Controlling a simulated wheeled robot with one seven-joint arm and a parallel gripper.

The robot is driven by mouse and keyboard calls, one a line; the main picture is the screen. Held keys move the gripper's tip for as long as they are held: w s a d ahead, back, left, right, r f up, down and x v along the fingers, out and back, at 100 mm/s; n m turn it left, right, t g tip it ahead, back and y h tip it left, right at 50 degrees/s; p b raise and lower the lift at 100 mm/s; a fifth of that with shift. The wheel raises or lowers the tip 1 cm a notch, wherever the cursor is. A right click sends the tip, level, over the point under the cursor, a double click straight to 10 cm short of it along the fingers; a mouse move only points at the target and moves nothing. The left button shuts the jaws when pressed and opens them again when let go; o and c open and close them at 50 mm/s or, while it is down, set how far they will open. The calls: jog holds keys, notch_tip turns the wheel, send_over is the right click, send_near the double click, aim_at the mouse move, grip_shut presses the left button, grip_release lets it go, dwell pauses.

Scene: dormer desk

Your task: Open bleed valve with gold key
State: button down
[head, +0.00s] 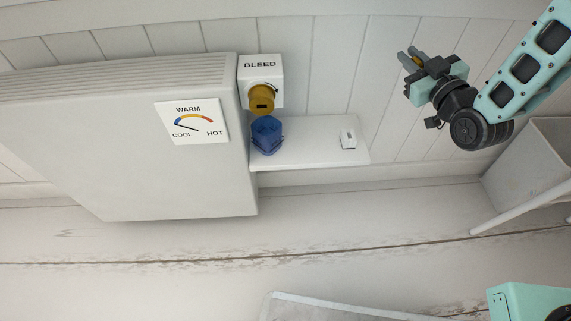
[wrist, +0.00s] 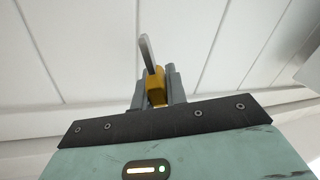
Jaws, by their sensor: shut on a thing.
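The bleed valve is a white block (head: 260,66) labelled BLEED on the wall beside the radiator. A gold round fitting (head: 262,97) with a dark slot sticks out below the label. My gripper (head: 409,58) is up at the right, well apart from the valve, fingers pointing left. It is shut on the gold key, whose gold part (wrist: 156,88) shows between the fingers in the wrist view. A grey bar (wrist: 148,53) rises beyond the gold part; I cannot tell for sure whether it belongs to the key.
A white radiator (head: 120,130) fills the left, with a WARM/COOL/HOT dial (head: 191,121). A white shelf (head: 310,145) below the valve holds a blue hexagonal cup (head: 266,135) and a small white item (head: 347,139). The wall between valve and gripper is clear.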

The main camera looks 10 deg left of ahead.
jog(key=s+a+n+g+y+b, duration=0.2)
jog(key=s+a+n+g+y, duration=0.1)
jog(key=s+a+n, duration=0.3)
jog(key=s+a+f+n+g+y+b, duration=0.1)
jog(key=s+a+n+g+y+b, duration=0.1)
jog(key=s+a+n+g, duration=0.3)
jog(key=s+a+f+n+g+y+b, duration=0.1)
jog(key=s+a+n+g+y+b, duration=0.1)
jog(key=s+a+n+g+y, duration=0.2)
jog(key=shift+s+a+n+g+b, duration=0.15)
jog(key=shift+s+a+n, duration=0.4)
jog(key=shift+a+n, duration=0.6)
jog(key=shift+s+a+n+g+b, duration=0.15)
jog(key=shift+s+a+n, duration=0.55)
jog(key=shift+a, duration=0.7)
jog(key=shift+s+a+n+g+b, duration=0.15)
jog(key=shift+s+a+n, duration=0.25)
jog(key=shift+a+n, duration=0.85)
jog(key=s+a+n+g+b, duration=0.1)
jog(key=s+a+n+g, duration=0.1)
jog(key=s, duration=0.4)
jog(key=s+a+n+g+b, duration=0.1)
jog(key=s+a+n+g, duration=0.1)
jog(key=s+n+g, duration=0.3)
jog(key=shift+s+a+f+n+b, duration=0.3)
jog(key=shift+s+f+n, duration=0.1)
jog(key=shift+f+n, duration=0.1)
jog(key=shift+w+d, duration=0.1)
jog(key=shift+d, duration=0.1)
